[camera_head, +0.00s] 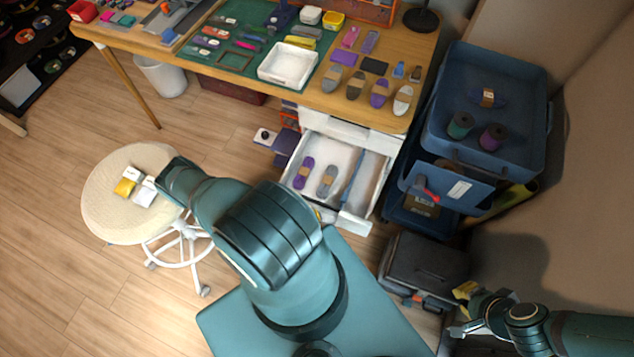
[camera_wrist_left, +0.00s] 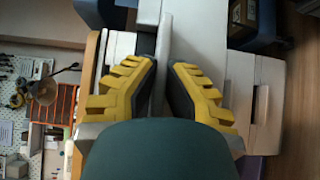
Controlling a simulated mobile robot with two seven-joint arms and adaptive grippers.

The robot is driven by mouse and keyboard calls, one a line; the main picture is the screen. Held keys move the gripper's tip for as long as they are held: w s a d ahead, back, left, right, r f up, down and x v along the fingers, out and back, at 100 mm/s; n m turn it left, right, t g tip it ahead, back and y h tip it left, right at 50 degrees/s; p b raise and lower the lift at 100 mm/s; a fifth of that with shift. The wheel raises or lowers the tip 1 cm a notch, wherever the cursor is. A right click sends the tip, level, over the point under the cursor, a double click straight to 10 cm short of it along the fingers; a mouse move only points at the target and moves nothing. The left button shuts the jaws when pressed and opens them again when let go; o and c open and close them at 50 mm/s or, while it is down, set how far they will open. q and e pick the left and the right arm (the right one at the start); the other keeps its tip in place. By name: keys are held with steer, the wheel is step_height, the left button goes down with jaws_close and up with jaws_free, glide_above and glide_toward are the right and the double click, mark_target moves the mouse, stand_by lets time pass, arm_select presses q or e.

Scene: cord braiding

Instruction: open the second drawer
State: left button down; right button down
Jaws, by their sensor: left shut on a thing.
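A white drawer unit (camera_head: 362,133) stands under the right end of the workbench. A drawer below its top front is pulled out (camera_head: 374,188), with a purple skein (camera_head: 304,173), a grey skein (camera_head: 327,180) and a blue piece inside. My left gripper (camera_wrist_left: 165,90) is shut on a thin white edge at the drawer front (camera_wrist_left: 164,45); I cannot tell whether this is rim or handle. A lower drawer front with a handle (camera_wrist_left: 262,105) shows beside it. In the head view my left arm hides most of that gripper. My right gripper (camera_head: 460,311) appears open and empty at the lower right.
A round stool (camera_head: 105,205) with small packets stands left of my arm. Blue bins (camera_head: 535,165) with spools stand right of the drawer, and a dark case (camera_head: 425,262) lies below them. The workbench (camera_head: 300,95) holds skeins and a white tray (camera_head: 308,62).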

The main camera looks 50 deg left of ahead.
arm_select(q)
steer(key=shift+d, duration=0.15)
steer(key=c, duration=1)
jaws_free()
steer(key=shift+w, duration=0.1)
steer(key=shift+c, duration=0.2)
steer(key=v, duration=1.2)
